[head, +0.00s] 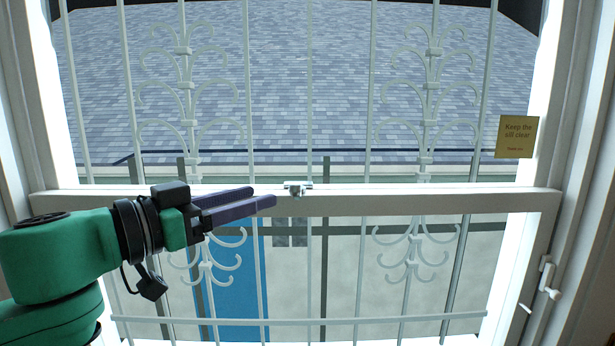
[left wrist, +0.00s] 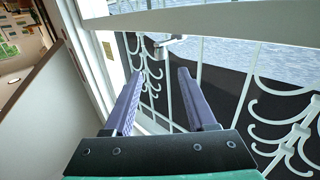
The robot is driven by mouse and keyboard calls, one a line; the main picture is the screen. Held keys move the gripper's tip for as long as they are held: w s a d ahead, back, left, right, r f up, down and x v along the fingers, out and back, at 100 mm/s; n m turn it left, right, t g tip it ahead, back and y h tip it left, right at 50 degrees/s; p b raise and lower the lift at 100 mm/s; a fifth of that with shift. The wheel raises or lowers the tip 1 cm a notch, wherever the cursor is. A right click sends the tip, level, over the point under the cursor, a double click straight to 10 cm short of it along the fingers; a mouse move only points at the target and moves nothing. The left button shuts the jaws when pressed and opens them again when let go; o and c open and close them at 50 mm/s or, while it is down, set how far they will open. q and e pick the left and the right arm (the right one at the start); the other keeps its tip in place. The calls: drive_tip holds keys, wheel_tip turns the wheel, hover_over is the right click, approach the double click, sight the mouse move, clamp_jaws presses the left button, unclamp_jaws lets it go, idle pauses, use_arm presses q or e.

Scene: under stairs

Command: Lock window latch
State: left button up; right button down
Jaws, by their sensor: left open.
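The window latch (head: 297,188) is a small metal fitting on the white horizontal rail (head: 430,203) in the middle of the window. My left gripper (head: 264,195) reaches in from the left, with its two purple fingers pointing right toward the latch. Its fingertips are just left of the latch and seem apart from it. In the left wrist view the left gripper (left wrist: 160,73) is open with nothing between its fingers. The latch (left wrist: 173,41) shows beyond the fingertips there, near the rail. I cannot tell the latch's exact lever position. My right gripper is not in view.
Pale ornamental bars (head: 310,110) stand behind the window. A yellow note (head: 517,137) asking to keep the sill clear is at the right. A white handle (head: 547,277) sits on the right frame. The rail's right stretch is free.

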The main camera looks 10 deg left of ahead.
sight(299, 184)
use_arm(q)
drive_tip(key=p+x, duration=0.9)
drive_tip(key=x, duration=0.4)
drive_tip(key=shift+a, duration=0.1)
drive_tip(key=shift+s, duration=0.1)
drive_tip(key=shift+c, duration=0.7)
drive_tip(key=shift+a, duration=0.1)
clamp_jaws()
